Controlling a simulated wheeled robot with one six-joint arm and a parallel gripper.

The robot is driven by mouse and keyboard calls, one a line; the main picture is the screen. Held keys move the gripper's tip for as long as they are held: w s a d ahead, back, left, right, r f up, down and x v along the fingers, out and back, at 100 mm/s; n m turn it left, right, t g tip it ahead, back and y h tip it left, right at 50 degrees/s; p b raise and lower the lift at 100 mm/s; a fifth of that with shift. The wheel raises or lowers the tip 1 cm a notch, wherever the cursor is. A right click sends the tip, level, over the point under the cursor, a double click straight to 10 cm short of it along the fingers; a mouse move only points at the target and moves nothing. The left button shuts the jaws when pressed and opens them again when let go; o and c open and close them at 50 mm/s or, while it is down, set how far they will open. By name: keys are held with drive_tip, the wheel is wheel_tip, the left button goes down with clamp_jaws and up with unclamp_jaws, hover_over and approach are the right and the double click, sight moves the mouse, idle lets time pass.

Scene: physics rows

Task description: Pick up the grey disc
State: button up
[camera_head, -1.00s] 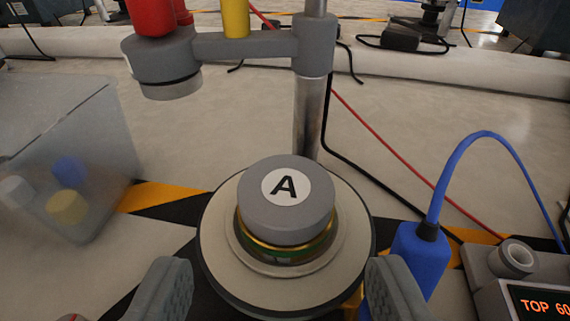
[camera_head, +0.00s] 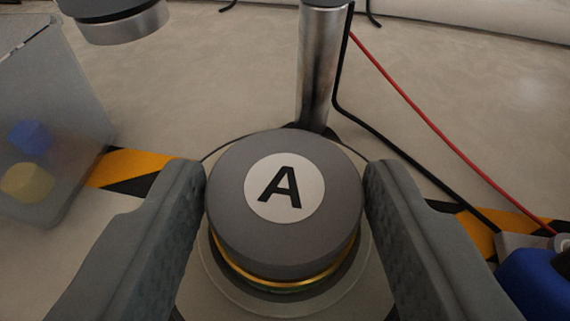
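The grey disc (camera_head: 235,225) is round and thick, with a white circle and a black letter A on top. It sits on a gold-rimmed piece (camera_head: 290,283) on a pale round base (camera_head: 350,298). My gripper (camera_head: 285,190) is open around the disc, one finger at its left side and one at its right. The gaps to the disc are very narrow, and I cannot tell whether either finger touches it. The undersides of the disc and the lower stack are hidden.
A metal post (camera_head: 318,75) stands just behind the disc. A grey cylinder end (camera_head: 120,22) overhangs at top left. A clear bin (camera_head: 70,130) holds blue and yellow pieces. A blue object (camera_head: 540,285) is at lower right, with red and black cables behind.

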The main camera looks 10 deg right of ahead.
sight(285, 252)
drive_tip(key=c, duration=0.5)
wheel_tip(285, 252, up, 10)
idle(0.8)
